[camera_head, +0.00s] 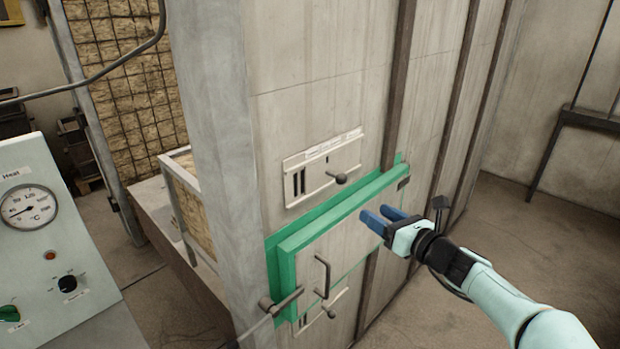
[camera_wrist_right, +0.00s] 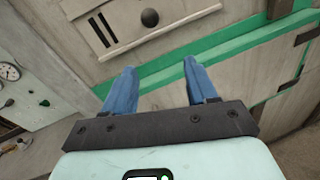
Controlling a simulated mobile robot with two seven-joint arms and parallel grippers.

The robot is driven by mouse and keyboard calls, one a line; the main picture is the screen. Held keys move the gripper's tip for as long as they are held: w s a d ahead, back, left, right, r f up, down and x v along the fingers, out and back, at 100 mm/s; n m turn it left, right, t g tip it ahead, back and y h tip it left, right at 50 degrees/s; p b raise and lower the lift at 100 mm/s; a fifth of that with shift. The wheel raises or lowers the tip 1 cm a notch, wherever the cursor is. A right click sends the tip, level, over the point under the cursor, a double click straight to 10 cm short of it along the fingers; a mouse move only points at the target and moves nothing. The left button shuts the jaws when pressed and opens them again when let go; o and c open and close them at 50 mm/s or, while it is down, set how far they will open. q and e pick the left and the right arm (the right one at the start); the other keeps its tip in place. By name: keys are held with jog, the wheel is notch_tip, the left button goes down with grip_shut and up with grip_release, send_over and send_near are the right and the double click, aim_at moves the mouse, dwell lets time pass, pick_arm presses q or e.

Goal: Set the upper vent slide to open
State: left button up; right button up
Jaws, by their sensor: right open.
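The upper vent slide (camera_head: 323,169) is a pale plate with dark slots at its left and a round dark knob (camera_head: 341,178) at its right, set in the wall above the green door frame. The slide also shows at the top of the right wrist view (camera_wrist_right: 120,38), with its knob (camera_wrist_right: 150,17). My right gripper (camera_head: 379,218) has blue fingers. It is open and empty, in front of the green frame, below and to the right of the knob, apart from it. My left gripper is not in view.
The green-framed door (camera_head: 290,257) has a dark handle (camera_head: 324,277) and a latch bar at its lower left. A lower vent slide (camera_head: 326,313) with a knob is partly visible. A control panel (camera_head: 45,245) with a gauge stands at the left. Free floor lies at the right.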

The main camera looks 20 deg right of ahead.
aim_at(346, 181)
jog(key=shift+t, duration=0.4)
jog(key=w+a+r+p, duration=0.1)
jog(key=w, duration=0.3)
jog(key=w+a+r+p, duration=0.1)
jog(key=w, duration=0.3)
jog(key=w+r+p, duration=0.1)
jog(key=w, duration=0.3)
jog(key=shift+a, duration=0.4)
jog(key=shift+w+a, duration=0.15)
jog(key=shift+w, duration=0.55)
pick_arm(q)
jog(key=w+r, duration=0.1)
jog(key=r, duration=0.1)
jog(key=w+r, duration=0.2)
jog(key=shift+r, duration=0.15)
pick_arm(e)
jog(key=shift+f, duration=0.1)
jog(key=shift+s, duration=0.1)
grip_shut()
